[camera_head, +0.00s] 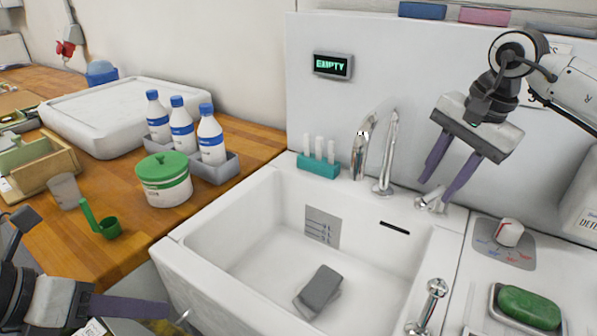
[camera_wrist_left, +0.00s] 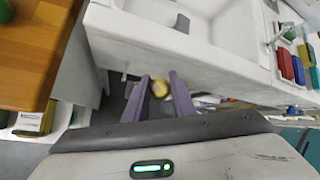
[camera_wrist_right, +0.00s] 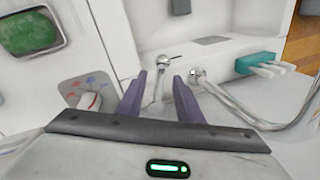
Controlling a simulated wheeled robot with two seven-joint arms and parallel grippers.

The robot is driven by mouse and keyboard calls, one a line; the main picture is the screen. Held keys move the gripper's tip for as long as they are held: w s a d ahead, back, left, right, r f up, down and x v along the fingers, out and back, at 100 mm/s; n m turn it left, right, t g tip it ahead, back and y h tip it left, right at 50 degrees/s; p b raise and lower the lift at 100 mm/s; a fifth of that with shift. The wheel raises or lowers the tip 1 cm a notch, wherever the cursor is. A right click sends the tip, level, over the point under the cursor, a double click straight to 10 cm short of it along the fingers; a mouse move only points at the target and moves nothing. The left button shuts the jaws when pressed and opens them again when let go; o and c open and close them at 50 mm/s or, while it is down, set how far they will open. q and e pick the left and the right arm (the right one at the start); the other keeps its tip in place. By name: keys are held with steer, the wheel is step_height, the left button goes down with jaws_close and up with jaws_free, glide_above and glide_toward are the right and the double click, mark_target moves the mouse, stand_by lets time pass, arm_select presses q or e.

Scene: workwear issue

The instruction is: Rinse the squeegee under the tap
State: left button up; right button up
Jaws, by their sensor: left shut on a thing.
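My left gripper (camera_head: 165,308) is low at the lower left, in front of the sink. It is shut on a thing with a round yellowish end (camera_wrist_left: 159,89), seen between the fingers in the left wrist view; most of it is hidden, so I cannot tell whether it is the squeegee. My right gripper (camera_head: 438,190) is open and empty above the chrome tap lever (camera_head: 432,201), which also shows beyond its fingers in the right wrist view (camera_wrist_right: 166,63). The chrome tap spout (camera_head: 388,150) arches at the sink's back. A grey block (camera_head: 319,290) lies in the white sink (camera_head: 255,262).
A display (camera_head: 333,65) on the back panel reads EMPTY. A dial (camera_head: 509,232), green soap (camera_head: 528,306) and a chrome fitting (camera_head: 430,304) are at the right. Several bottles (camera_head: 211,135), a green-lidded tub (camera_head: 164,182) and a green scoop (camera_head: 103,222) crowd the wooden counter.

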steer(key=shift+x, duration=1.4)
jaws_close()
steer(key=shift+s+d+n+p, duration=0.3)
steer(key=shift+n, duration=0.35)
steer(key=shift+s+d+n+p, duration=0.25)
steer(key=shift+s+d+n, duration=0.05)
steer(key=shift+n, duration=0.35)
jaws_free()
steer(key=shift+r, duration=0.1)
